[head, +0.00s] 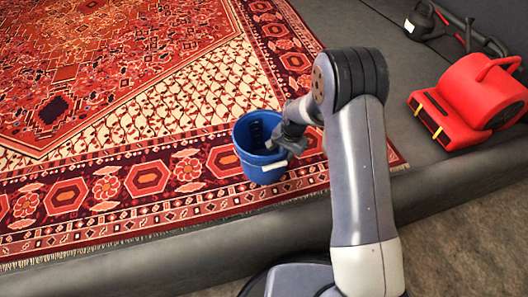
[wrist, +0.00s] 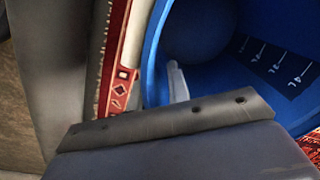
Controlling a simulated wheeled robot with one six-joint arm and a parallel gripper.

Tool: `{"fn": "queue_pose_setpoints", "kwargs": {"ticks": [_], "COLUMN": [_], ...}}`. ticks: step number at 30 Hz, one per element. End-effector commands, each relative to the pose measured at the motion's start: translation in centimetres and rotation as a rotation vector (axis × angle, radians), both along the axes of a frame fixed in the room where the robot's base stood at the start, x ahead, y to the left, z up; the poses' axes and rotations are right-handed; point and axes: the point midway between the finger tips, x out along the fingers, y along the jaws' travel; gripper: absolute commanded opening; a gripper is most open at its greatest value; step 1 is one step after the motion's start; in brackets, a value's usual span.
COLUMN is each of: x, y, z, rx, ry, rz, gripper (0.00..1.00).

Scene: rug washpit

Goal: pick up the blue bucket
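The blue bucket (head: 262,168) stands upright on the patterned rug (head: 130,100), near its front right corner. My gripper (head: 286,146) is at the bucket's right side, against or over its rim; whether it touches cannot be told. A small pale piece shows low beside the gripper, on the bucket's front. In the wrist view the bucket (wrist: 222,78) fills the upper right, open mouth toward the camera, with a dark patch of white marks inside. The dark grey end of my gripper (wrist: 170,125) crosses the lower part. Its finger gap is hidden.
A red blower (head: 470,98) stands on the grey floor to the right. Dark equipment (head: 425,22) lies at the back right. A raised grey curb (head: 200,245) runs along the rug's front edge. The rug left of the bucket is clear.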

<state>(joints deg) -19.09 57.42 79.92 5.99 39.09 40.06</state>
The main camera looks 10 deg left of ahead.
Motion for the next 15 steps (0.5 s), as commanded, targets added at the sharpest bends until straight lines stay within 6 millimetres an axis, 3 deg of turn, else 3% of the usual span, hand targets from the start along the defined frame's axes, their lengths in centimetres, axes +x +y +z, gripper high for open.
{"fn": "queue_pose_setpoints", "kwargs": {"ticks": [6, 15], "x": [-0.01, -0.01], "y": [-0.01, -0.01], "z": [0.02, 0.02], "rx": [0.0, 0.0], "ry": [0.0, 0.0], "rz": [0.0, 0.0], "gripper": [0.0, 0.0]}}
